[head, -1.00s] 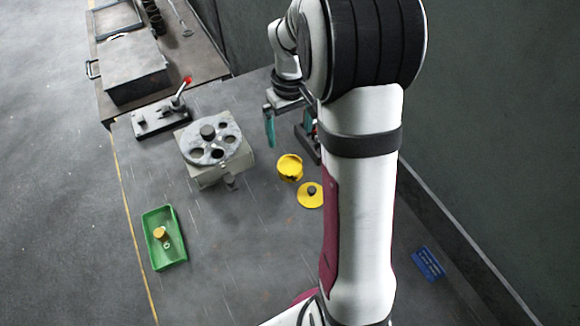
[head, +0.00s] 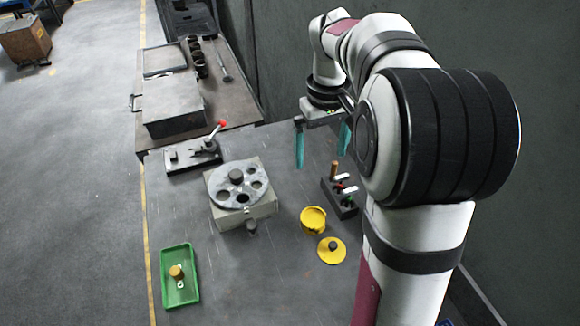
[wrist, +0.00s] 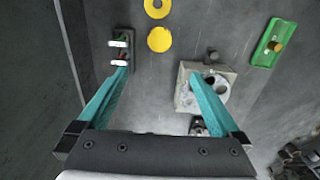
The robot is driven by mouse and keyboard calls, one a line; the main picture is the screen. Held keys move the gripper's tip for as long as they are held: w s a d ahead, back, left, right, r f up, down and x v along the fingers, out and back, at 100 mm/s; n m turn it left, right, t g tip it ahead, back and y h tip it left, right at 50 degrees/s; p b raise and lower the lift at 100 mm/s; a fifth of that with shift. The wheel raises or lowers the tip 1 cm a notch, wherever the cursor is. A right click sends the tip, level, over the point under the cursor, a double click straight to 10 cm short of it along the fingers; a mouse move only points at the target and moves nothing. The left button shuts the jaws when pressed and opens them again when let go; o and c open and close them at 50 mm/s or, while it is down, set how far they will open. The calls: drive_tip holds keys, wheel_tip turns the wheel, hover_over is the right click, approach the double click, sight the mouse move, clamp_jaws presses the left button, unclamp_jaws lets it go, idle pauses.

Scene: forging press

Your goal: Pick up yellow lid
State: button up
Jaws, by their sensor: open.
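The yellow lid (head: 331,256) is a flat round disc with a dark knob, lying on the grey table just in front of an open yellow cup (head: 313,221). In the wrist view the lid (wrist: 153,12) is partly cut off by the top edge, with the cup (wrist: 159,40) below it. My gripper (head: 322,147) has two teal fingers, spread apart and empty. It is in the air above the table, farther back than the cup and lid. In the wrist view the gripper (wrist: 158,76) shows nothing between its fingertips except bare table.
A black rack (head: 342,203) with small upright items stands right of the cup. A block with a round holed plate (head: 237,187) is to the left. A green tray (head: 165,302) holds a small yellowish piece. A red-knobbed lever (head: 206,150) stands behind. A wall is at right.

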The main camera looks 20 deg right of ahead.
drive_tip(key=s+a+f+m+y, duration=0.1)
drive_tip(key=s+a+m, duration=0.1)
drive_tip(key=s+a, duration=0.6)
drive_tip(key=s+a+f+m, duration=0.2)
drive_tip(key=s+a, duration=0.5)
drive_tip(key=s, duration=0.9)
drive_tip(key=shift+s+a+m+y, duration=0.15)
drive_tip(key=shift+a+m+y, duration=0.25)
drive_tip(key=shift+m, duration=0.4)
